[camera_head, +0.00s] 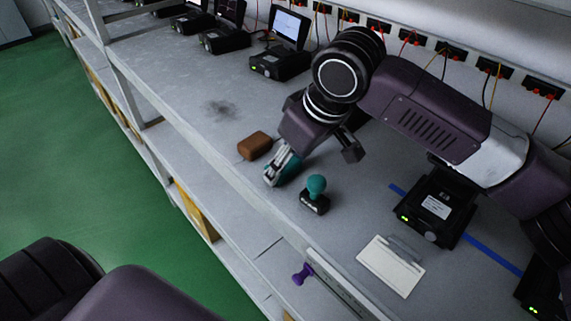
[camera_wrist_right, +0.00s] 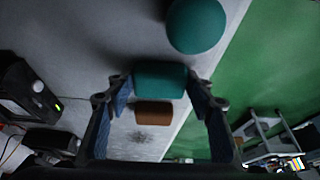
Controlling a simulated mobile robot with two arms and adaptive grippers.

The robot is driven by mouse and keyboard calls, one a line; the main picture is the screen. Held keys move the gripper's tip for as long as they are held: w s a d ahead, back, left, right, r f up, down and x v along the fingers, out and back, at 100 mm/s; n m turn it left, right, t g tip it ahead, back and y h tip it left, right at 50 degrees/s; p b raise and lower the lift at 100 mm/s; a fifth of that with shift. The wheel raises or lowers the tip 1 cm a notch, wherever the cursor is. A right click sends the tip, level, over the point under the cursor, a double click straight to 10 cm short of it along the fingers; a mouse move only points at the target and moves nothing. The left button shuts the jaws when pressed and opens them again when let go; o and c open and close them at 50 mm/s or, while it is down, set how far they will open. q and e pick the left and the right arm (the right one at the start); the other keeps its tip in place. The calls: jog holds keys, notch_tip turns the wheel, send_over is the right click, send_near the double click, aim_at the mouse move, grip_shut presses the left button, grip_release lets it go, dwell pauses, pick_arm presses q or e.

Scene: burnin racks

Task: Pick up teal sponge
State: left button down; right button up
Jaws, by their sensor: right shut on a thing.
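The teal sponge (camera_head: 291,172) is at the front part of the grey shelf top, partly hidden by my right gripper (camera_head: 279,170). In the right wrist view the teal sponge (camera_wrist_right: 160,80) sits between the two finger pads of the right gripper (camera_wrist_right: 161,92), which is shut on it. I cannot tell whether the sponge still touches the shelf. My left gripper is out of view; only dark parts of my own body show at the lower left.
A teal-knobbed stamp (camera_head: 316,188) stands close beside the sponge, near the shelf edge. A brown block (camera_head: 254,145) lies on its other side.

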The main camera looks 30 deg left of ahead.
jog(key=shift+r, duration=0.5)
jog(key=shift+s+a+r+b, duration=0.15)
jog(key=shift+s+r+b, duration=0.15)
jog(key=shift+r+b, duration=0.2)
jog(key=shift+s+a+r+b, duration=0.1)
jog(key=shift+s+r+b, duration=0.15)
jog(key=shift+r+b, duration=0.25)
jog(key=s+a+b, duration=0.2)
jog(key=s, duration=0.6)
jog(key=s+a+b, duration=0.2)
jog(key=s+a, duration=0.1)
jog(key=s, duration=0.5)
jog(key=shift+a+r, duration=0.25)
jog(key=shift+w, duration=0.1)
jog(key=shift+o, duration=1.1)
jog(key=shift+c, duration=1.4)
